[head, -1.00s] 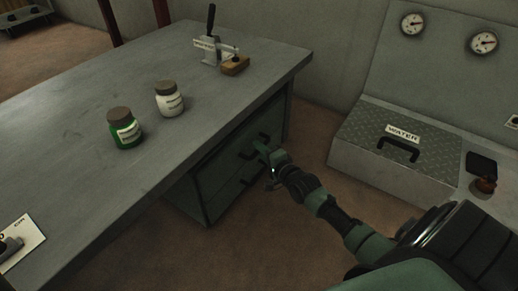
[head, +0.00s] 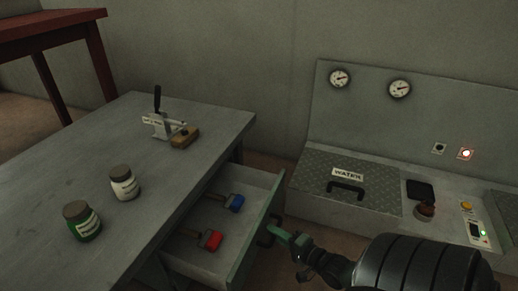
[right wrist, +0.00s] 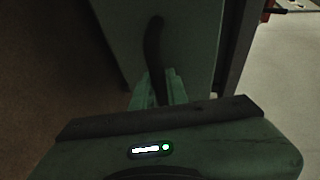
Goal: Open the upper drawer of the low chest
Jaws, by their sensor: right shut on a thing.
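The upper drawer (head: 238,258) of the low chest stands pulled out from under the grey table top. Inside it lie a blue-headed brush (head: 234,202) and a red-headed brush (head: 209,240). My right gripper (head: 277,233) is at the drawer front, shut on its dark handle (head: 264,234). In the right wrist view the dark curved handle (right wrist: 154,45) runs down between the fingers of my right gripper (right wrist: 160,90). The lower part of the chest is mostly hidden behind the open drawer and the table. My left gripper is not in view.
On the table (head: 130,220) stand a green jar (head: 82,222), a white jar (head: 124,183), a lever device (head: 158,122) and a wooden block (head: 184,138). A console with a WATER hatch (head: 346,182) stands close right of the drawer.

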